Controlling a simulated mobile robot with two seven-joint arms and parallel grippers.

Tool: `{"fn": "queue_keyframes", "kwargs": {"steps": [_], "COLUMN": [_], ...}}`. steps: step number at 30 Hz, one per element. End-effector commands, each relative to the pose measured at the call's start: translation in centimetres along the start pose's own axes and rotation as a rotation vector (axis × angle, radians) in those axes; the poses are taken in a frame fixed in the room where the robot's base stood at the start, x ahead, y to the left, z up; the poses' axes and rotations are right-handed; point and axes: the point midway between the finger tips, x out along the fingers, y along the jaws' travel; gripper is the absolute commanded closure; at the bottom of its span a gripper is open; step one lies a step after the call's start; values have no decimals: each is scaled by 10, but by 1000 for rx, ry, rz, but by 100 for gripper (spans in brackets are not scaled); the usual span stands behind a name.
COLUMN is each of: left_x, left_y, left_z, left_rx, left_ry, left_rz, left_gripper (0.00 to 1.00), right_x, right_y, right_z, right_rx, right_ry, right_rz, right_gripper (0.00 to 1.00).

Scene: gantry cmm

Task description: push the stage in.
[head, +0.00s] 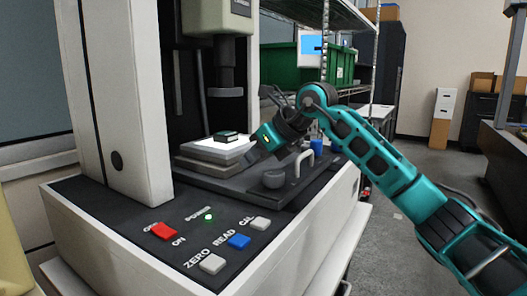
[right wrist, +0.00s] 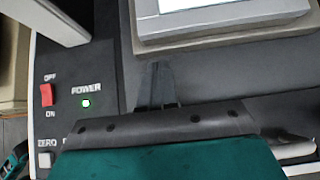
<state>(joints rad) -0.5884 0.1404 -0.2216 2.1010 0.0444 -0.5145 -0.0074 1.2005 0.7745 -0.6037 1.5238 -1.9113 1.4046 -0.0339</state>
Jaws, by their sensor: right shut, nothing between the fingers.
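The stage (head: 205,157) is a grey stepped platform with a bright white top plate, under the vertical column of the machine. A small dark green block (head: 228,137) lies on the plate. In the right wrist view the stage's edge (right wrist: 225,30) shows at the top. My right gripper (head: 252,156) is at the near right side of the stage, tilted downward. Its fingers (right wrist: 157,85) are shut and empty, over the dark surface in front of the stage. I cannot tell whether they touch it. My left gripper is not in view.
A red power switch (head: 164,231), a lit green lamp (head: 209,217) and several buttons are at the front. A white upright (head: 118,100) stands at left.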

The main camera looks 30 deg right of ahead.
Motion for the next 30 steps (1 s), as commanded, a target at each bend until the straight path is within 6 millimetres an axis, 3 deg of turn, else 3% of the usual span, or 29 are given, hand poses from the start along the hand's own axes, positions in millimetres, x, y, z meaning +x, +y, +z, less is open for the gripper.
{"fn": "queue_keyframes", "kwargs": {"steps": [6, 18, 26, 30], "left_x": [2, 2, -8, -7], "left_y": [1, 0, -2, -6], "left_z": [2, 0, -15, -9], "left_rx": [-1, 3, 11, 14], "left_ry": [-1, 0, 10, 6], "left_rz": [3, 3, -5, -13], "left_gripper": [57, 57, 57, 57], "right_x": [22, 23, 33, 39], "right_y": [0, 0, 1, 0], "right_z": [0, 0, 15, 16], "right_rx": [0, 0, 1, 0], "right_ry": [1, 1, 2, 1], "right_rz": [1, 0, 2, 0], "right_gripper": [100, 100, 100, 100]}}
